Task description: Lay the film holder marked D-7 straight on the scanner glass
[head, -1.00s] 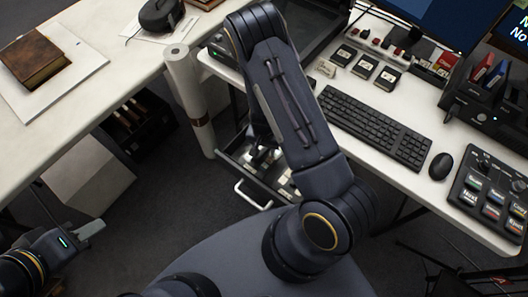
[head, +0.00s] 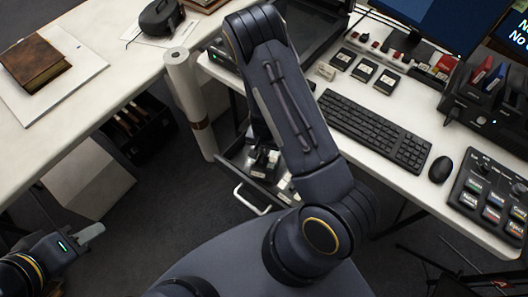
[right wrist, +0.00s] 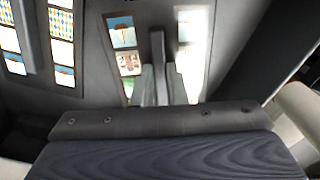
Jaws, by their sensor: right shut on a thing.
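In the right wrist view, my right gripper (right wrist: 160,88) is shut on the dark raised grip of a film holder (right wrist: 124,36). This holder has bright film pictures on both sides of the grip. No D-7 mark is readable. Another film holder (right wrist: 62,48) lies to its left. In the head view, my right gripper (head: 262,163) is low at the open drawer (head: 252,198), partly hidden by my arm. The dark scanner (head: 308,32) stands on the desk behind my arm; its glass is mostly hidden. My left gripper (head: 90,233) is at the lower left, away from these things.
The desk holds a keyboard (head: 375,131), a mouse (head: 440,169), a button panel (head: 492,195) and several small labelled items. A white paper roll (head: 184,95) stands left of the drawer. A brown book (head: 32,64) lies on the left table.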

